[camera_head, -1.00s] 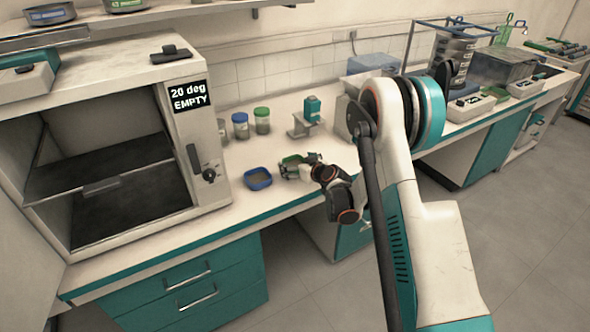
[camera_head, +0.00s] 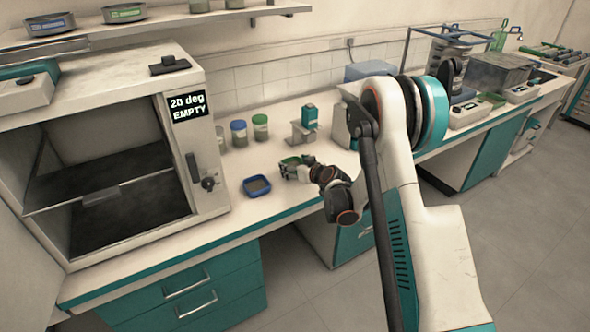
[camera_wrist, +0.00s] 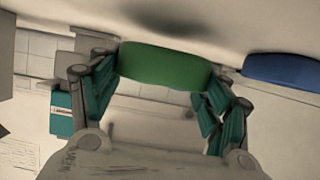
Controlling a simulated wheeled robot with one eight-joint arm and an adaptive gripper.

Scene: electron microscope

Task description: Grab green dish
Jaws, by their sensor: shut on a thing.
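The green dish (camera_wrist: 164,66) is between the fingers of my gripper (camera_wrist: 160,75) in the wrist view, with a finger against each side. My gripper is shut on it. In the head view the green dish (camera_head: 291,161) shows small at the tip of my gripper (camera_head: 296,168), over the white bench, partly hidden by the fingers. A dark shadow lies beyond the dish in the wrist view. The blue dish (camera_head: 257,186) rests on the bench to the left of my gripper, apart from it. It also shows at the right edge of the wrist view (camera_wrist: 284,71).
An open-fronted incubator (camera_head: 188,140) labelled "20 deg EMPTY" stands on the left of the bench (camera_head: 235,222). A blue-lidded jar (camera_head: 239,134), a green-lidded jar (camera_head: 260,128) and a teal-topped device (camera_head: 307,122) stand behind my gripper. The bench front by the blue dish is clear.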

